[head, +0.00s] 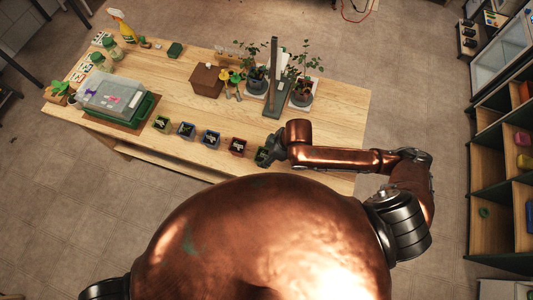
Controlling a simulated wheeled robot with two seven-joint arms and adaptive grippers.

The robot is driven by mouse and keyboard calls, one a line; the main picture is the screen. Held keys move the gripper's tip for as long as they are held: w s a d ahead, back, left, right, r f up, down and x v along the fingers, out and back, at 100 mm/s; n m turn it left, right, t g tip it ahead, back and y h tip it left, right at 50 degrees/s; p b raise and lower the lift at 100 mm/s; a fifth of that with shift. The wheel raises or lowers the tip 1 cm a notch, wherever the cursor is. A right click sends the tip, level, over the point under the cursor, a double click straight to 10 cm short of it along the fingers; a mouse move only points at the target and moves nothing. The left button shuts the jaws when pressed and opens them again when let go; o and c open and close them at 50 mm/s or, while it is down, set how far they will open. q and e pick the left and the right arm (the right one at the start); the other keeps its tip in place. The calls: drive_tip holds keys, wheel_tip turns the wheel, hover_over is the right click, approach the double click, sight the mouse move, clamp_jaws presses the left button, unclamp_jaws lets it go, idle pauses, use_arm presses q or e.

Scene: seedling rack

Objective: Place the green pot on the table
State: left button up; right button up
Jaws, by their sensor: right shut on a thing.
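A small green pot (262,156) with a seedling is at the right end of a row of small pots, near the front edge of the wooden table (334,118). My right gripper (270,152) reaches it from the right and is shut on it, hiding part of the pot. I cannot tell whether the pot touches the tabletop or is held just above it. My left gripper is not in view.
The table's right end is clear.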

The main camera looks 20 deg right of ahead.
sight(267, 150)
drive_tip(key=w+f, duration=0.2)
drive_tip(key=w+d+f, duration=0.1)
drive_tip(key=w+f, duration=0.1)
drive_tip(key=f, duration=0.1)
drive_tip(key=shift+d, duration=0.15)
drive_tip(key=shift+d+f, duration=0.1)
drive_tip(key=shift+f, duration=1.7)
drive_tip(key=o, duration=1.2)
drive_tip(key=shift+o, duration=0.2)
drive_tip(key=v, duration=1.2)
drive_tip(key=shift+p, duration=0.3)
